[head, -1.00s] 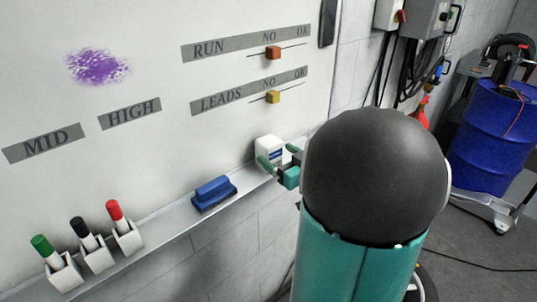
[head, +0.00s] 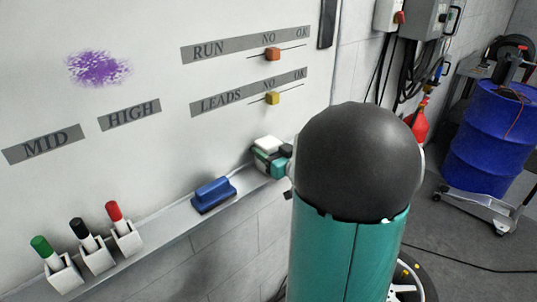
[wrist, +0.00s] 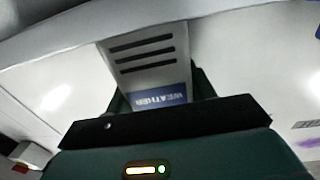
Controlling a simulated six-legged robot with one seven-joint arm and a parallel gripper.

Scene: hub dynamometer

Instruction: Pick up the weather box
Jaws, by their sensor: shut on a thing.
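The weather box (head: 267,143) is a small white box at the right end of the ledge under the whiteboard in the head view. In the wrist view the box (wrist: 146,58) shows dark slots and a blue band reading WEATHER, upside down. My gripper (head: 268,157) is shut on it, with a green finger on each side; the fingers (wrist: 158,92) also show in the wrist view. The gripper hides the box's lower part in the head view, so I cannot tell whether it still touches the ledge.
A blue eraser (head: 213,194) lies on the ledge (head: 180,222), left of the box. Further left, green, black and red markers (head: 114,212) stand in white holders. The whiteboard (head: 150,170) rises close behind. A blue drum (head: 487,135) stands at the right.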

